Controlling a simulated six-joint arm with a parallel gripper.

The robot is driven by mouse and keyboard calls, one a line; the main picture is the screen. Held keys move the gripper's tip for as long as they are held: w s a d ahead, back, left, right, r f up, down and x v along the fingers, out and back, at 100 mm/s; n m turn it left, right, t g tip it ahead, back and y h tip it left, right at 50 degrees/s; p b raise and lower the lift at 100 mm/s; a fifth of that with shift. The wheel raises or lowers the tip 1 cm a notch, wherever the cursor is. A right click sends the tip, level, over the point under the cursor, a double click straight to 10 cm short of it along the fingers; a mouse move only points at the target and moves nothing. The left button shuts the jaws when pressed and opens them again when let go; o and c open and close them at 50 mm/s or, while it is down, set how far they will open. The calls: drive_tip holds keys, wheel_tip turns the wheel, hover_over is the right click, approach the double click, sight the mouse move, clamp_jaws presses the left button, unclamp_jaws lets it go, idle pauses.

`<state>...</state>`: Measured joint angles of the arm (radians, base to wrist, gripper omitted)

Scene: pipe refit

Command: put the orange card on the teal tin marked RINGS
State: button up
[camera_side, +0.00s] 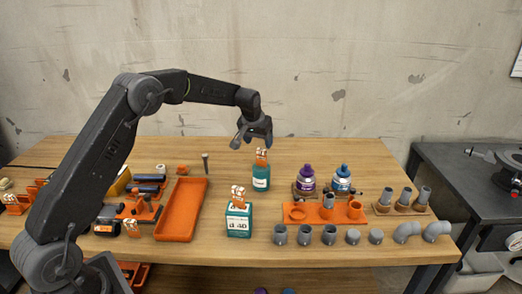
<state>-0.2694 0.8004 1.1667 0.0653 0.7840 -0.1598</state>
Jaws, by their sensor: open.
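Two teal tins stand on the table; I cannot read RINGS on either label. The nearer, square one (238,222) has a white label with dark marks, and an orange card (239,199) with white marks stands upright at its top. The farther, rounder one (261,180) has a similar orange card (261,157) upright at its top. My gripper (254,142) is open just above and slightly left of the farther card. Nothing shows between its fingers, and it seems apart from the card.
An orange tray (182,210) lies empty to the left. A purple bottle (306,179) and a blue bottle (342,179) stand behind an orange holder (327,214). Several grey pipe fittings (330,235) line the front right edge. Tools and small parts crowd the left end.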

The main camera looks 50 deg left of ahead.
drive_tip(key=s+d+r+m+t, duration=0.1)
drive_tip(key=s+d+r, duration=0.5)
drive_tip(key=s+r, duration=0.25)
drive_tip(key=s+d+r+m, duration=0.1)
drive_tip(key=s+d+r, duration=0.4)
drive_tip(key=s+r, duration=0.4)
drive_tip(key=s+d+f, duration=0.1)
drive_tip(key=s+d, duration=0.1)
drive_tip(key=s, duration=0.5)
drive_tip(key=s+d+f+m+h, duration=0.1)
drive_tip(key=s+d+f, duration=0.1)
drive_tip(key=s, duration=0.6)
drive_tip(key=s+d+f+m, duration=0.1)
drive_tip(key=s+d, duration=0.1)
drive_tip(key=s, duration=0.6)
drive_tip(key=shift+d+f+h, duration=0.25)
drive_tip(key=shift+f+h, duration=0.05)
drive_tip(key=shift+h, duration=0.1)
